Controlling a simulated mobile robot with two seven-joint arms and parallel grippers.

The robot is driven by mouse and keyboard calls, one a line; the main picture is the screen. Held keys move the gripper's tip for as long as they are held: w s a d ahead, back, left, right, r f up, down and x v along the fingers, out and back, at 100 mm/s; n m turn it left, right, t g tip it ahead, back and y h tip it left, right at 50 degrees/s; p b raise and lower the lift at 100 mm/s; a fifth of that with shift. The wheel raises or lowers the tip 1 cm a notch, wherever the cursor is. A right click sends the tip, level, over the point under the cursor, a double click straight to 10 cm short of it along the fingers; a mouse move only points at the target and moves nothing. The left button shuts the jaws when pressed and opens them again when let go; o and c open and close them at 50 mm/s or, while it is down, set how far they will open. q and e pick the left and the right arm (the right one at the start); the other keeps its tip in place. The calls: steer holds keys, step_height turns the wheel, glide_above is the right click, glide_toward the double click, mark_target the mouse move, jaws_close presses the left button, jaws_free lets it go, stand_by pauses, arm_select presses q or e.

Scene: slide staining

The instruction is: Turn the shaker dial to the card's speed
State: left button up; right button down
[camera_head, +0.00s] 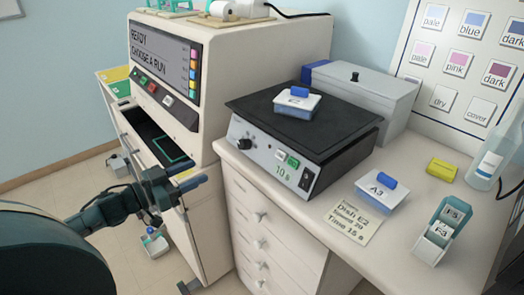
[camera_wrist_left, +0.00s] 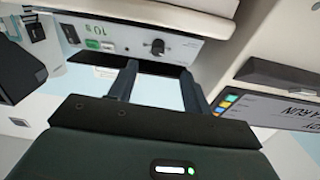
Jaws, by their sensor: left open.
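The shaker (camera_head: 290,150) stands on the counter with a black top plate. Its black dial (camera_head: 244,143) is at the left end of the front panel; its pointer setting is too small to read. Green and white buttons and a "10 s" readout sit to its right. The card (camera_head: 353,219) lies on the counter in front and reads "Dish E2, Speed 20, Time 15 s". My left gripper (camera_head: 190,184) is open and empty, left of and below the dial. In the left wrist view the dial (camera_wrist_left: 158,47) shows beyond and between the open fingers (camera_wrist_left: 158,70). My right gripper is out of view.
A lidded dish (camera_head: 288,108) sits on the shaker plate. Dish A3 (camera_head: 372,200) and a small holder (camera_head: 437,240) stand right of the card. The stainer (camera_head: 200,85), with an open drawer (camera_head: 155,140), rises left of the shaker, close to my gripper.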

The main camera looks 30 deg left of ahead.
mark_target(240, 145)
arm_select(q)
steer(key=shift+m+h, duration=0.3)
steer(key=x, duration=0.4)
steer(key=r+x, duration=0.1)
steer(key=x, duration=0.3)
steer(key=r+x, duration=0.1)
steer(key=x, duration=0.2)
steer(key=shift+w+a, duration=0.1)
steer(key=shift+w, duration=0.4)
steer(key=shift+x, duration=0.95)
steer(key=shift+f, duration=0.15)
steer(key=c, duration=1)
steer(key=shift+o, duration=0.2)
